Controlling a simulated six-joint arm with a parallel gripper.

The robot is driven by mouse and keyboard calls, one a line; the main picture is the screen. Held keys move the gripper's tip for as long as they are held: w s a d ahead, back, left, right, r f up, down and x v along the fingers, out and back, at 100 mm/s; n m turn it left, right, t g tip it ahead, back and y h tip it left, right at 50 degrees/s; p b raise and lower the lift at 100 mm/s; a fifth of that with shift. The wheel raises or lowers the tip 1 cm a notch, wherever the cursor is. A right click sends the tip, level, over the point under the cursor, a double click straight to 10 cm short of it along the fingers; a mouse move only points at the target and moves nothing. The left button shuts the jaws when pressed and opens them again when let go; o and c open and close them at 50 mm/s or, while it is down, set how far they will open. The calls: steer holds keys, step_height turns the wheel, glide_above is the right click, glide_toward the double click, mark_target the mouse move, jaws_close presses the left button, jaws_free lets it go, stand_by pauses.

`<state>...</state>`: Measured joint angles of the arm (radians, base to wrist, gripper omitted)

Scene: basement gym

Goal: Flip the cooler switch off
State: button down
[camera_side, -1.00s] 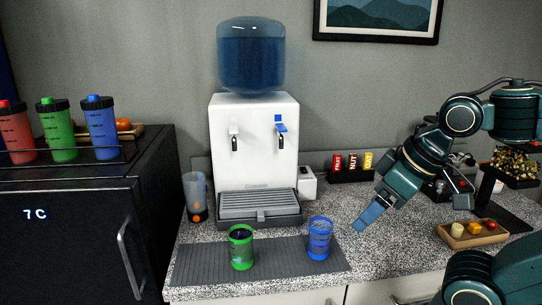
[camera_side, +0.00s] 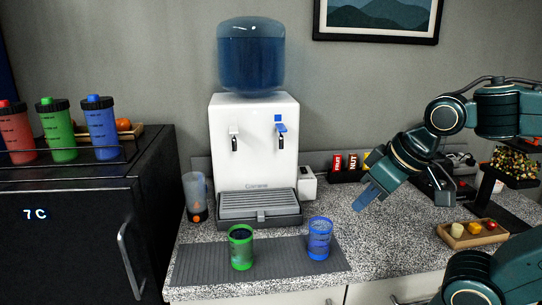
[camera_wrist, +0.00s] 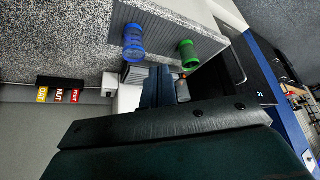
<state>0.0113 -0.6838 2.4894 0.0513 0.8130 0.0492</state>
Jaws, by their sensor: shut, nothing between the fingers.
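The water cooler (camera_side: 254,150) is white with a blue bottle (camera_side: 251,55) on top, a white-lever tap and a blue-lever tap. A small white box (camera_side: 308,187) stands at its right side and also shows in the wrist view (camera_wrist: 110,84). I cannot make out for sure which part is the switch. My gripper (camera_side: 366,198) is shut and empty, above the counter to the right of the cooler and pointing down and left. In the wrist view my gripper (camera_wrist: 160,88) hides most of the cooler (camera_wrist: 128,98).
A green cup (camera_side: 241,248) and a blue cup (camera_side: 319,239) stand on the grey mat (camera_side: 280,262) before the cooler. A clear tumbler (camera_side: 195,198) stands left of it. A dispenser rack (camera_side: 345,177) is behind my gripper; a wooden tray (camera_side: 447,238) lies right.

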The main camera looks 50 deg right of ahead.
steer(key=w+d+f+m+t+h, duration=0.3)
steer(key=w+d+f+m+h, duration=0.1)
steer(key=w+d, duration=0.8)
steer(key=w+d+f+m+t+h, duration=0.2)
steer(key=w+d+f+h, duration=0.4)
steer(key=w+d, duration=0.7)
steer(key=shift+d+m+t+h, duration=0.4)
steer(key=shift+d+m+h, duration=0.2)
steer(key=shift+m, duration=0.3)
glide_above(304, 172)
steer(key=shift+s+a+f, duration=0.15)
steer(key=shift+s+f, duration=0.15)
steer(key=shift+f, duration=0.2)
steer(key=shift+w+f, duration=0.2)
steer(key=shift+f, duration=0.75)
steer(key=shift+w+d+f, duration=0.1)
steer(key=shift+d+f, duration=0.1)
steer(key=shift+f, duration=0.9)
